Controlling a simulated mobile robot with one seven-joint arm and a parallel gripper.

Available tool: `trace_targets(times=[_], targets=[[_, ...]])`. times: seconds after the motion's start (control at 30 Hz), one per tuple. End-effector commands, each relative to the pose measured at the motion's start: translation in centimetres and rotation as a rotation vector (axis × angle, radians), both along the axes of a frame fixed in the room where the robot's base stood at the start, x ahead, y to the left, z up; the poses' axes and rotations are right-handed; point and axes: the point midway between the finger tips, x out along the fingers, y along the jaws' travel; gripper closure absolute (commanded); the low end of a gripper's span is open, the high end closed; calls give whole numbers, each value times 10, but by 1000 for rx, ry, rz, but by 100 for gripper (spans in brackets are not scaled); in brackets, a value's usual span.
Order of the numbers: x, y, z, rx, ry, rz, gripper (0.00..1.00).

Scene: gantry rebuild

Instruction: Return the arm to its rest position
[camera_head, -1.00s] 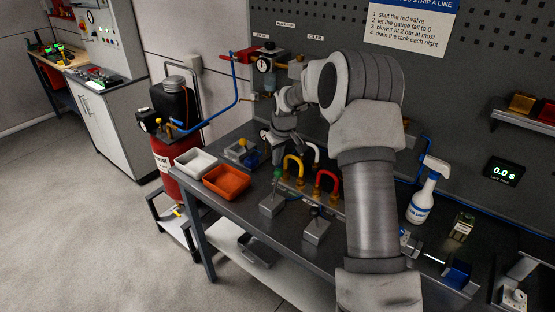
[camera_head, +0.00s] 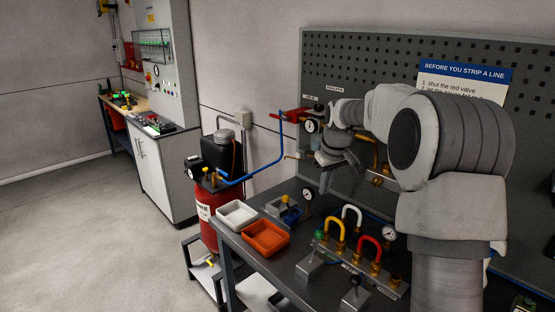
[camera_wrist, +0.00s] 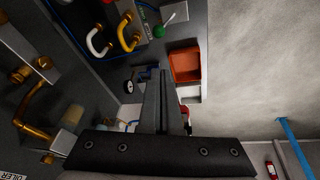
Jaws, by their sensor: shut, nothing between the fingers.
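My grey arm (camera_head: 455,210) reaches over the bench from the right in the head view, bent at a large elbow. My gripper (camera_head: 323,188) hangs at its far end, above the bench and in front of the pipe fittings on the panel. In the wrist view its two fingers (camera_wrist: 163,75) lie together with nothing between them. The fingers look clear of the trays and hoses, though their exact height is hard to judge.
An orange tray (camera_head: 265,238) and a white tray (camera_head: 237,215) stand at the bench's left end. Yellow (camera_head: 334,232), white and red (camera_head: 371,252) hose loops stand near my arm. A red compressor tank (camera_head: 207,222) is beyond the bench. Open floor (camera_head: 80,230) lies left.

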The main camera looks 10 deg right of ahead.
Motion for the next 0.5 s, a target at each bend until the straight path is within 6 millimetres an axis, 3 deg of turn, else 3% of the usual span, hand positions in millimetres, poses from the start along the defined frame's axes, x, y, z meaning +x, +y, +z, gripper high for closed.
trace_targets(times=[0.2,0.5], targets=[[-62,27,46,-28,-30,-34,100],[-159,52,80,-33,-74,-105,100]])
